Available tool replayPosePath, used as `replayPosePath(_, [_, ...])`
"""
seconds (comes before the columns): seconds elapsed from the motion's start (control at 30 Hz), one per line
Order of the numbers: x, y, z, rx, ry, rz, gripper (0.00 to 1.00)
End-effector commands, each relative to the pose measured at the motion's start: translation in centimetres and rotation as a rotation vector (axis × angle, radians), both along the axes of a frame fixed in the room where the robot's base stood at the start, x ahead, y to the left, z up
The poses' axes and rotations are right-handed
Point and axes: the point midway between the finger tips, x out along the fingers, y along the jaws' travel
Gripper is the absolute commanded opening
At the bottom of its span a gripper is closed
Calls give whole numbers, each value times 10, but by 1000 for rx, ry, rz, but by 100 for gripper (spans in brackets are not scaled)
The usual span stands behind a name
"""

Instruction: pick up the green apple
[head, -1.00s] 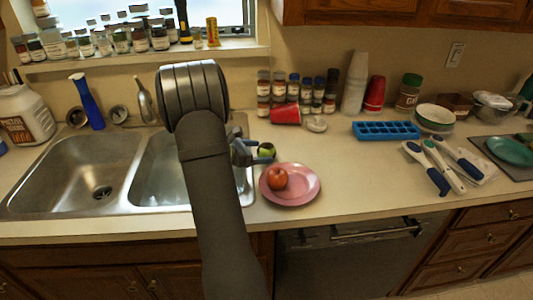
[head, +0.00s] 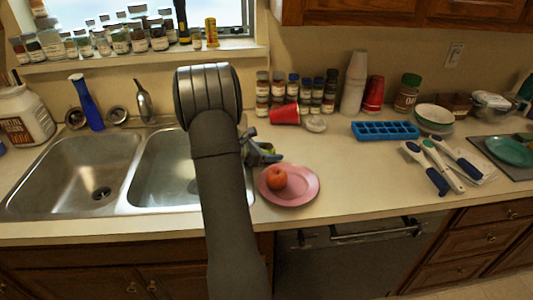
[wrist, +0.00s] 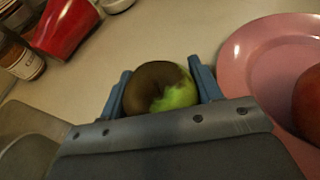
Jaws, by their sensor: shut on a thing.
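The green apple (wrist: 176,97) shows in the wrist view between the two fingers of my gripper (wrist: 162,92), with a dark brown patch over much of its visible side. My gripper is shut on it, one blue-grey finger on each side. In the head view my gripper (head: 264,153) is just right of the sink, behind the pink plate, and the apple is mostly hidden by it. I cannot tell whether the apple is clear of the counter.
A pink plate (head: 309,188) with a red apple (head: 277,177) on it is close in front. A red cup (head: 285,114) lies on its side behind, near spice jars. The double sink (head: 75,170) is to the left. Open counter lies right of the plate.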

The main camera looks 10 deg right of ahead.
Motion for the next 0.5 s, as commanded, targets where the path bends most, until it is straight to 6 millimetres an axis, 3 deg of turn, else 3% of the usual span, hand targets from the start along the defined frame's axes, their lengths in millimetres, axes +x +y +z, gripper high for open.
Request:
replayPosePath(0.27, [0,0,9,0,-2,-1,32])
replayPosePath(0.5, [-5,-7,48,0,-3,-4,32])
